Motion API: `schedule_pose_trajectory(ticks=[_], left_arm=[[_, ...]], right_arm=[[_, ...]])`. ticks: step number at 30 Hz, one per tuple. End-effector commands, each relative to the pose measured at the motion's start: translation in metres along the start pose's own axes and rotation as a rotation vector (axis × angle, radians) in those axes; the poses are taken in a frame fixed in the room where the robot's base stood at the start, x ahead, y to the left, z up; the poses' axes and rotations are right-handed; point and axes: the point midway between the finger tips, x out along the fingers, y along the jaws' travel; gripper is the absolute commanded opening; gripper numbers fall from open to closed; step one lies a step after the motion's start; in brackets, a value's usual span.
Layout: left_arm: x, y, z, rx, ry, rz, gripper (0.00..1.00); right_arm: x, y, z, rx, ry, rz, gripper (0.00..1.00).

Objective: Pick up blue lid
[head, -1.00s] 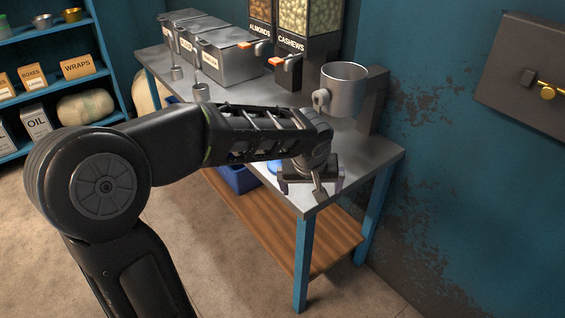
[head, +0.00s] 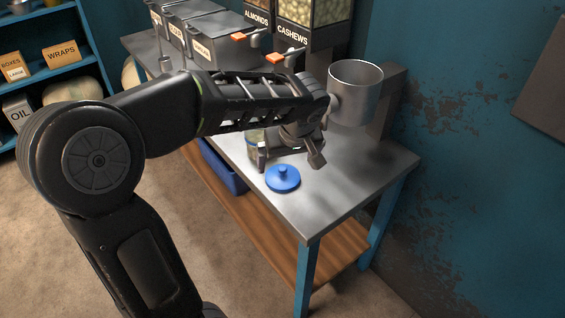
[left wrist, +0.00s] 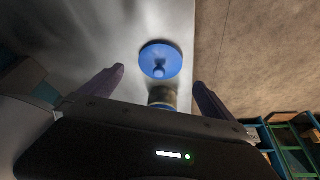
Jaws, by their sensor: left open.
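The blue lid (head: 283,178) is a round disc with a small knob on top. It lies flat on the metal table (head: 330,195) near the front edge. It also shows in the left wrist view (left wrist: 160,60), beyond and between my fingertips. My left gripper (head: 290,160) is open and empty, just behind the lid in the head view and apart from it. In the left wrist view my left gripper (left wrist: 158,80) has its fingers spread wide. A jar (head: 254,138) stands partly hidden behind my gripper. My right gripper is not in view.
Metal bins (head: 215,45) and nut dispensers (head: 300,20) line the back. A blue crate (head: 222,168) sits below the tabletop. The table's front right corner is clear.

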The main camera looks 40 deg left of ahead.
Motion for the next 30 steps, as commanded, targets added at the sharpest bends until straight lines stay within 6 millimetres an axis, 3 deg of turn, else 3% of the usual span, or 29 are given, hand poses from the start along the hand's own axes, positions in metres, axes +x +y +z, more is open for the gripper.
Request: schedule_pose_trajectory(ticks=[9, 17, 26, 30], left_arm=[[0.001, 0.000, 0.000, 0.001, 0.000, 0.000, 1.00], [0.025, 0.000, 0.001, 0.001, -0.002, -0.001, 1.00], [0.026, 0.000, 0.000, 0.001, -0.001, 0.001, 1.00], [0.036, 0.000, 0.001, 0.001, -0.002, -0.002, 1.00]], right_arm=[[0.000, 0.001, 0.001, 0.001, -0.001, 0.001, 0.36], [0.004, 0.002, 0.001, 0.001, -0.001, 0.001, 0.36], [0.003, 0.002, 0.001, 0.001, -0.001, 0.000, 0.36], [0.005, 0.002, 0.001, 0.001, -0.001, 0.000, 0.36]])
